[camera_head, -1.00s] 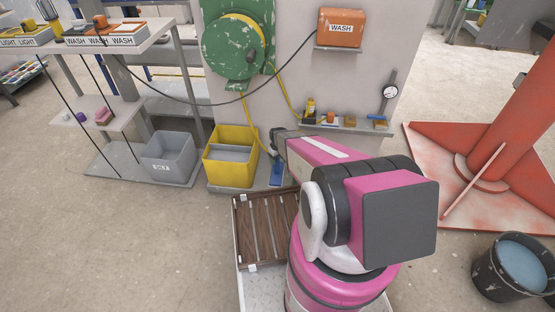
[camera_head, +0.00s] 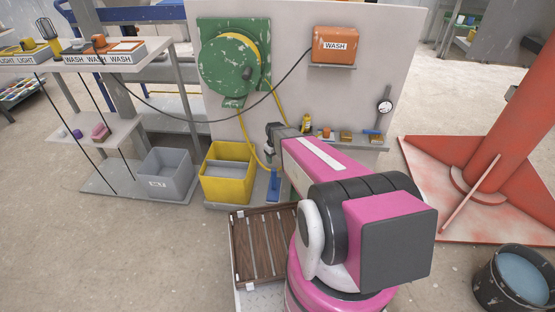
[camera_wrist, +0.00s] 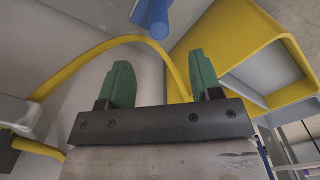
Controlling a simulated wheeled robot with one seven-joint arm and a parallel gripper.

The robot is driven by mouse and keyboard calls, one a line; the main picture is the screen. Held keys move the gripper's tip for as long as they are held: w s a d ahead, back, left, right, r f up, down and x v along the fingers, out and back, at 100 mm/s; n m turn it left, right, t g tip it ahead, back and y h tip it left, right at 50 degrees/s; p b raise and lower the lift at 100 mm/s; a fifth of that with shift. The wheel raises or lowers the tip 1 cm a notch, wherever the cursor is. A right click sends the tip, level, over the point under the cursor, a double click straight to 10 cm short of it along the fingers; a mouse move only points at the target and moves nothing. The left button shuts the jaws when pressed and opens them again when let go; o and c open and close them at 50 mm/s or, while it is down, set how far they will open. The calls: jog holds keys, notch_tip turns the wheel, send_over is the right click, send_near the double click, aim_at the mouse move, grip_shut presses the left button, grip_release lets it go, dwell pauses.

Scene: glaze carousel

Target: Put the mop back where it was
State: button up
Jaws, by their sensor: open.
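A blue upright thing, perhaps the mop (camera_head: 273,186), stands right of the yellow bucket at the foot of the wall panel. In the wrist view, a blue rounded handle-like end (camera_wrist: 156,22) shows at the top, beyond the fingertips and apart from them. My gripper (camera_wrist: 162,80) has its two green fingers spread, with nothing held between them. In the head view my gripper (camera_head: 271,135) is above the blue thing, in front of the panel, partly hidden by my arm. The mop's full shape is hidden.
A yellow bucket (camera_head: 206,187) stands left of the blue thing; its yellow wall (camera_wrist: 228,38) is close right in the wrist view. A yellow hose (camera_wrist: 105,45) loops beyond the fingers. A green reel (camera_head: 220,60), narrow shelf (camera_head: 360,145) and slatted wooden rack (camera_head: 235,250) surround the spot.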

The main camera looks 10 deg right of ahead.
jog(key=s+r+m, duration=0.5)
jog(key=s+r, duration=1.5)
jog(key=r, duration=0.1)
